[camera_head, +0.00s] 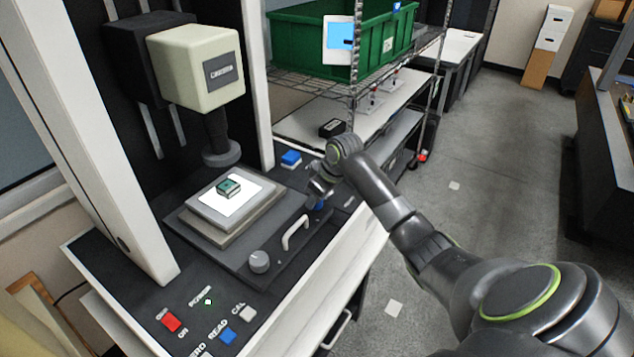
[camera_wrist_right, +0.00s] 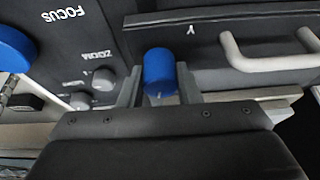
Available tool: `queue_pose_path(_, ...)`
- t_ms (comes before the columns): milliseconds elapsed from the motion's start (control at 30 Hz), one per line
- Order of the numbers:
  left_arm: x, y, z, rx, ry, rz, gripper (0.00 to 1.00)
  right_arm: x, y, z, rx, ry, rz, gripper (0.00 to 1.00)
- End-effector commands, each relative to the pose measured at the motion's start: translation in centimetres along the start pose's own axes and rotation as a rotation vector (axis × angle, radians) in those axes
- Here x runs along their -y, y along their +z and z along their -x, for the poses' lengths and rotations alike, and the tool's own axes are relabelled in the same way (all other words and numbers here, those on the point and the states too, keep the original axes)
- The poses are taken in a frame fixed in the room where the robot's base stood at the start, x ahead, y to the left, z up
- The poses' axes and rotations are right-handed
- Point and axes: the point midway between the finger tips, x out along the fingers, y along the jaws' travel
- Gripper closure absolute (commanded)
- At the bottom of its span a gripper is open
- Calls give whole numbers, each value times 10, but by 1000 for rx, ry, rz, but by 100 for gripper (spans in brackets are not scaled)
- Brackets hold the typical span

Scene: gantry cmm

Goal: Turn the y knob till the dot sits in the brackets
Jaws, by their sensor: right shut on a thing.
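The y knob is a blue cylinder (camera_wrist_right: 159,71) in the right wrist view, with a letter Y printed on the dark panel beside it. My right gripper (camera_wrist_right: 159,88) is shut on it, one grey finger on each side. In the head view the right gripper (camera_head: 320,190) is at the right side of the machine's base, and a bit of the blue knob (camera_head: 319,205) shows below it. A small screen (camera_head: 339,41) shows a light blue field with a dark mark; dot and brackets are too small to make out. My left gripper is not in view.
A stage (camera_head: 204,216) carries a small green part (camera_head: 229,186) under the probe head (camera_head: 194,66). A pale handle (camera_head: 295,232) and grey knob (camera_head: 259,261) are near the stage. Another blue control (camera_head: 291,158) is behind the gripper. A green bin (camera_head: 300,40) sits on the rack.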

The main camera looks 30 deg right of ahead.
Motion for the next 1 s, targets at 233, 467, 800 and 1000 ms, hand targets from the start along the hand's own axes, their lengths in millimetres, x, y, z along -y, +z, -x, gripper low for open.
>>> queue_pose_path(233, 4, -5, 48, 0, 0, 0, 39, 1, -4, 8, 0, 89, -216, 92)
queue_pose_path(467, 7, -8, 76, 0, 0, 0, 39, 1, -4, 6, -1, 164, -394, 92)
queue_pose_path(800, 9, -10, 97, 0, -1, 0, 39, 0, -2, 3, -2, 236, -566, 92)
queue_pose_path(1000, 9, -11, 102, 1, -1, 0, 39, 0, -2, 2, -4, 255, -609, 92)
